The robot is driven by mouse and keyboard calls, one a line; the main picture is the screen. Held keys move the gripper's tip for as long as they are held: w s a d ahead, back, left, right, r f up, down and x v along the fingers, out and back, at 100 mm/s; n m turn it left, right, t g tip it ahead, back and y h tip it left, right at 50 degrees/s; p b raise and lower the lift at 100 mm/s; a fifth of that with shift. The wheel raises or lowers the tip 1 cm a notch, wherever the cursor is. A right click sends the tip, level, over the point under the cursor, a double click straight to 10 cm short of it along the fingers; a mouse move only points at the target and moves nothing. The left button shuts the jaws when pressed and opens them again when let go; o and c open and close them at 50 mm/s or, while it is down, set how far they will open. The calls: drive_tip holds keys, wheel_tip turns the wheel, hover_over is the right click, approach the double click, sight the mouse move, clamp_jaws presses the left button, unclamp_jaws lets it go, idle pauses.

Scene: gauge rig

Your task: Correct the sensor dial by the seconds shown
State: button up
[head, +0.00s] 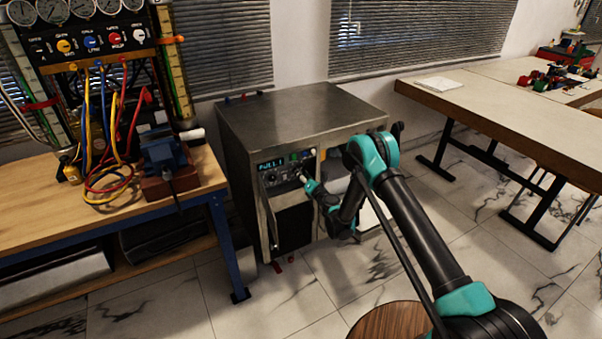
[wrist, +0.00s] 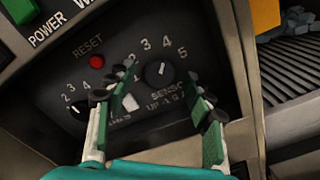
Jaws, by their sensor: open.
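The grey metal cabinet (head: 300,110) has a dark control panel (wrist: 60,80) on its front. The sensor dial (wrist: 160,72) is a round black knob with a white mark, with 3, 4 and 5 printed around its top and right. The lettering below it starts "SENS" and "UP"; the rest is partly hidden or too blurred to read surely. My gripper (wrist: 163,82) is open in front of the panel, its two fingers to either side of the sensor dial. I cannot tell whether they touch it. My gripper also shows at the panel in the head view (head: 307,181).
A red reset button (wrist: 97,61) and another black dial (wrist: 79,109) sit left of the sensor dial. A small lit display (head: 271,165) tops the panel. A workbench (head: 120,215) with a gauge rig stands left; a table (head: 510,95) stands right.

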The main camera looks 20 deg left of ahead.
drive_tip(key=c, duration=1.2)
drive_tip(key=shift+o, duration=0.2)
drive_tip(key=shift+n, duration=0.3)
drive_tip(key=n, duration=1.1)
drive_tip(key=shift+n, duration=2.3)
